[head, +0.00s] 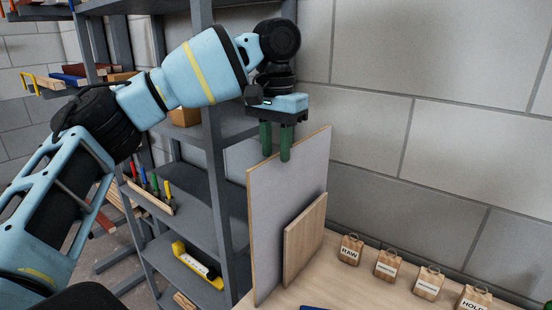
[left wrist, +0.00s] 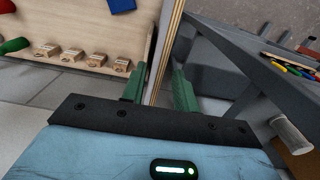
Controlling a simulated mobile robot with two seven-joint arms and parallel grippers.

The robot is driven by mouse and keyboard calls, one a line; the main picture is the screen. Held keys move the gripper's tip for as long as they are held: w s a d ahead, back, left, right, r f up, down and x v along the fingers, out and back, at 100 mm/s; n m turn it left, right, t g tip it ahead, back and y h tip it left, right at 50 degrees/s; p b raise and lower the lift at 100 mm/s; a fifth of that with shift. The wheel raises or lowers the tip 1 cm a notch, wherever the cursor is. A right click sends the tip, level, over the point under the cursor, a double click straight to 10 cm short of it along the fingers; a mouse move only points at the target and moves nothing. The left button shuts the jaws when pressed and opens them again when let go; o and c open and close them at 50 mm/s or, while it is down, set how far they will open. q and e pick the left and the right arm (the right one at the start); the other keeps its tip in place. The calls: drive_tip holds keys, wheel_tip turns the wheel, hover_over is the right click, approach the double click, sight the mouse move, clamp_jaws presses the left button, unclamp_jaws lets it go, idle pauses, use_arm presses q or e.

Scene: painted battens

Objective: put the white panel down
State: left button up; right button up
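The white panel (head: 268,215), pale grey in this light with a wooden edge, stands upright on the bench at its left end. My left gripper (head: 276,150) is at the panel's top edge, with one green finger on each side of it. In the left wrist view the panel (left wrist: 168,50) shows edge-on between the fingers of the gripper (left wrist: 160,85). A narrow gap shows beside each finger, so the gripper looks open around the edge. The panel's far face is hidden. My right gripper is not in view.
A smaller wooden board (head: 305,240) leans against the panel's near face. Several labelled wooden blocks, including RAW (head: 350,250), stand along the wall on the bench (head: 330,285). A grey shelf rack (head: 222,150) with tools stands close on the left. A block wall is behind.

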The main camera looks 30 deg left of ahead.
use_arm(q)
wheel_tip(320, 180, up, 10)
idle(0.5)
drive_tip(key=shift+f, duration=0.1)
